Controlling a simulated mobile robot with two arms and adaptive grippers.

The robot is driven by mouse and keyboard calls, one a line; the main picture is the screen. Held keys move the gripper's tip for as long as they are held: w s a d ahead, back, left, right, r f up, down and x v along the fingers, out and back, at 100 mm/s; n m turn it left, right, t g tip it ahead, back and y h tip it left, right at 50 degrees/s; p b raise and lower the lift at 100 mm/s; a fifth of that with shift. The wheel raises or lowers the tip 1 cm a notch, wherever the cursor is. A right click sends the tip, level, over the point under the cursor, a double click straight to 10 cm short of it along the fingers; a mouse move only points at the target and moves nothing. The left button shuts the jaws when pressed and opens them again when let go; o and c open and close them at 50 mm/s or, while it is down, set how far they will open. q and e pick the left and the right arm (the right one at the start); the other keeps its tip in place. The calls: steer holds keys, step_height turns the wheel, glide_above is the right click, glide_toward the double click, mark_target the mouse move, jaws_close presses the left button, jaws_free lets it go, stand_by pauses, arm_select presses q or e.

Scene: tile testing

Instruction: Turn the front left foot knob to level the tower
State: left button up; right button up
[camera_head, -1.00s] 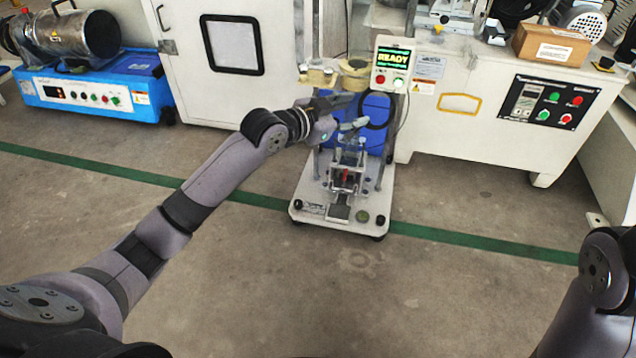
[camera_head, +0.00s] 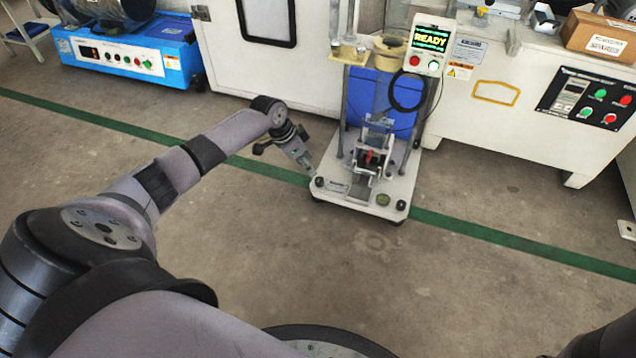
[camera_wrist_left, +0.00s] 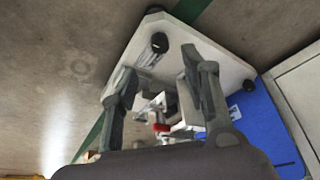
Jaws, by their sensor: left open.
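The tower (camera_head: 372,115) stands on a pale base plate (camera_head: 345,196) on the floor. In the head view, the black front left knob (camera_head: 319,181) is at the plate's near left corner. My left gripper (camera_head: 309,170) points down just above and behind that knob. In the left wrist view, my left gripper (camera_wrist_left: 160,64) is open, with nothing held between its fingers. A black knob (camera_wrist_left: 160,42) shows on the plate (camera_wrist_left: 205,48) just beyond the fingertips; I cannot tell which corner it is. My right gripper is out of view.
A control box reading READY (camera_head: 428,45) is mounted on the tower. A blue tank (camera_head: 380,98) stands behind. White cabinets (camera_head: 485,130) and a blue machine (camera_head: 130,52) line the back. The floor before the plate is clear.

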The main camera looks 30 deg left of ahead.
mark_target(319, 179)
arm_select(q)
steer(key=b+x, duration=0.5)
steer(key=x, duration=0.4)
steer(key=shift+b, duration=0.4)
jaws_close()
